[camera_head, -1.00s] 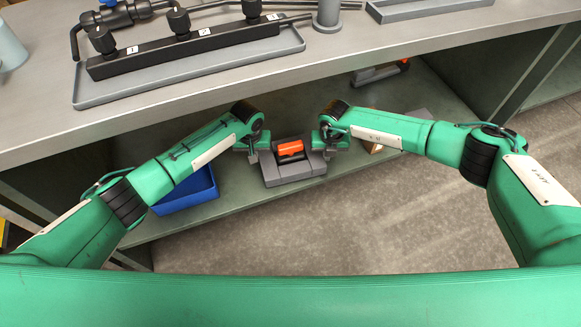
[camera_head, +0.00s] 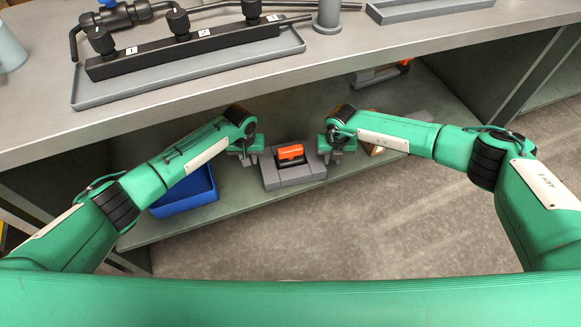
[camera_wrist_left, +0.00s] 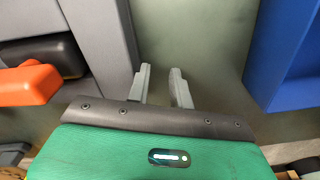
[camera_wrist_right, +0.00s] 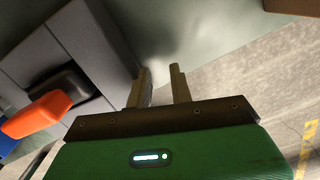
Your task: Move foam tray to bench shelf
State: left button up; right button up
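The grey foam tray (camera_head: 300,179) lies flat on the lower shelf (camera_head: 240,203) of the bench, with an orange and black tool (camera_head: 290,152) in it. My left gripper (camera_head: 249,160) is beside the tray's left end, and my right gripper (camera_head: 336,156) is beside its right end. In the left wrist view the fingers (camera_wrist_left: 160,73) are apart with nothing between them, and the tray (camera_wrist_left: 103,30) is at left. In the right wrist view the fingers (camera_wrist_right: 161,72) are also apart and empty, close to the tray's edge (camera_wrist_right: 95,35).
A blue bin (camera_head: 172,207) stands left of the tray on the shelf. A brown object (camera_head: 376,149) is partly hidden behind my right arm. Another grey piece with orange (camera_head: 376,77) lies farther back. The benchtop (camera_head: 350,52), with a black manifold (camera_head: 190,49), overhangs the shelf.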

jog(key=shift+r, duration=0.25)
pick_arm(q)
notch_tip(320, 180, up, 12)
jog(key=shift+s, duration=0.4)
pick_arm(e)
notch_tip(320, 180, up, 11)
jog(key=shift+s+r, duration=0.2)
jog(key=shift+s, duration=0.2)
pick_arm(q)
jog(key=shift+f, duration=0.1)
